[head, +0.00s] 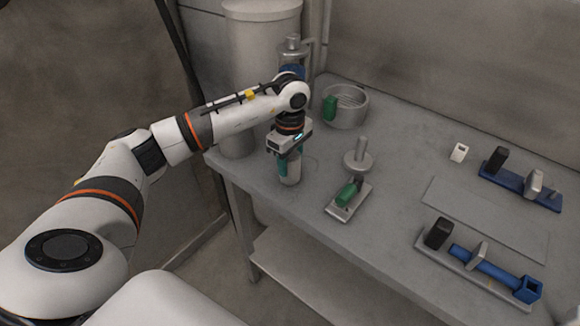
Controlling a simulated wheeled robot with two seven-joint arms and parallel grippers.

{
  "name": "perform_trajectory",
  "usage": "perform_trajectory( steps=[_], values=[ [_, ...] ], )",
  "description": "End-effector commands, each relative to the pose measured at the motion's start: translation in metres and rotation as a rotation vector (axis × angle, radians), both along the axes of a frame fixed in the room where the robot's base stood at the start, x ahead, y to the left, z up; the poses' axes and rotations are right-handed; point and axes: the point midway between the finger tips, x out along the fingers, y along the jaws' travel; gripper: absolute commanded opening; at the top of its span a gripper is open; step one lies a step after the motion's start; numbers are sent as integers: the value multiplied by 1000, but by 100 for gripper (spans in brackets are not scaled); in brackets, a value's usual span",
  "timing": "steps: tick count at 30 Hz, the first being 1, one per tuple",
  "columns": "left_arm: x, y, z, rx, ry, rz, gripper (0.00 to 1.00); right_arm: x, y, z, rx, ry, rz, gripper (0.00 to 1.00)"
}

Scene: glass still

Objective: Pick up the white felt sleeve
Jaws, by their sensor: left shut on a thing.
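My left gripper (290,163) reaches over the table's left part, pointing down. Its teal fingers are shut on a small pale grey-white cylinder (290,180), upright between them; the fingers hide part of it. I cannot tell whether its base touches the table. A small white hollow block (459,152) with a dark opening stands on the table's far right part, well away from the gripper. It looks like the white felt sleeve, but it is too small to make out the material. My right gripper is not in view.
A large cylinder (258,50) stands behind my arm.

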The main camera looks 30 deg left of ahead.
Motion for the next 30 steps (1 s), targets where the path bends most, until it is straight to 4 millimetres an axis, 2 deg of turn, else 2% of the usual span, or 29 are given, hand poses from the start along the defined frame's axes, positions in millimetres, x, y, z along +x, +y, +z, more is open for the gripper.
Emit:
perform_trajectory(
  steps=[17, 30],
  values=[
    [0, 0, 15, 0, 1, 0, 17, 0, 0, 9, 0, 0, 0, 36],
    [0, 0, 41, 0, -1, 1, 17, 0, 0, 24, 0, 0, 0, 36]
  ],
)
